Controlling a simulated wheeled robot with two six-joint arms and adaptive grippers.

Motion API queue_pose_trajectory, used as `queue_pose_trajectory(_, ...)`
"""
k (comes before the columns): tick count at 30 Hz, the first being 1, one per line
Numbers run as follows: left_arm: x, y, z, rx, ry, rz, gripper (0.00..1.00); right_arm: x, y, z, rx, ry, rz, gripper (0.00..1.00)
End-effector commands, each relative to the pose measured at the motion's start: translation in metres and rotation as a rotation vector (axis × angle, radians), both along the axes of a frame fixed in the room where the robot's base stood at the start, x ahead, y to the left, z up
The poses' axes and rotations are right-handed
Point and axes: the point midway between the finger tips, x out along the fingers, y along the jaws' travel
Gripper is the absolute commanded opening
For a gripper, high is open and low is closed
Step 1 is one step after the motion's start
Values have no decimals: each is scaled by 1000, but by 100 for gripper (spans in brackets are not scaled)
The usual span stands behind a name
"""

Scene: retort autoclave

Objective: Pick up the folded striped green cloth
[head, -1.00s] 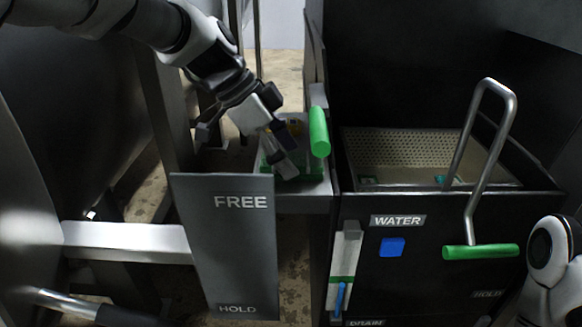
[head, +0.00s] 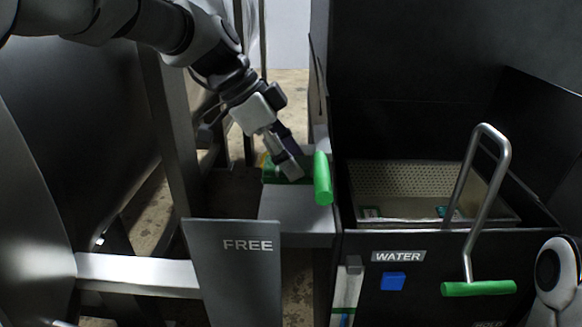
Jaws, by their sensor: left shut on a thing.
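The folded green cloth (head: 271,174) is at the fingertips of my left gripper (head: 288,170) in the head view. The gripper is shut on it, and the fingers hide part of it. Its stripes are too small to make out. The cloth appears to be held over the back of a small pale grey shelf (head: 285,210); the front of the shelf is bare. A part of my right arm shows at the right edge, but its gripper is out of view.
A green handle (head: 322,178) stands close right of my left gripper. Further right is a black tank (head: 430,260) marked WATER, with a perforated basket (head: 405,182) and a tall bent lever (head: 496,180). A grey FREE panel (head: 235,270) stands in front of the shelf.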

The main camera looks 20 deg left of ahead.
Motion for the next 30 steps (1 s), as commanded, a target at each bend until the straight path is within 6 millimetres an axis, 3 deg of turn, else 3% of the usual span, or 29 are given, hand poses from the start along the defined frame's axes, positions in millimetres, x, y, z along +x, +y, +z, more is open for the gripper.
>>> queue_pose_trajectory(1,4,4,7,-2,0,-1,31,0,0,7,0,0,0,87)
queue_pose_trajectory(8,39,48,7,-3,1,3,31,0,0,26,0,0,0,87)
queue_pose_trajectory(18,107,134,5,-1,1,4,31,0,0,64,0,0,0,87)
queue_pose_trajectory(24,122,152,3,0,-1,1,31,0,0,69,0,0,0,87)
queue_pose_trajectory(30,123,153,1,0,0,0,31,0,0,69,0,0,0,87)
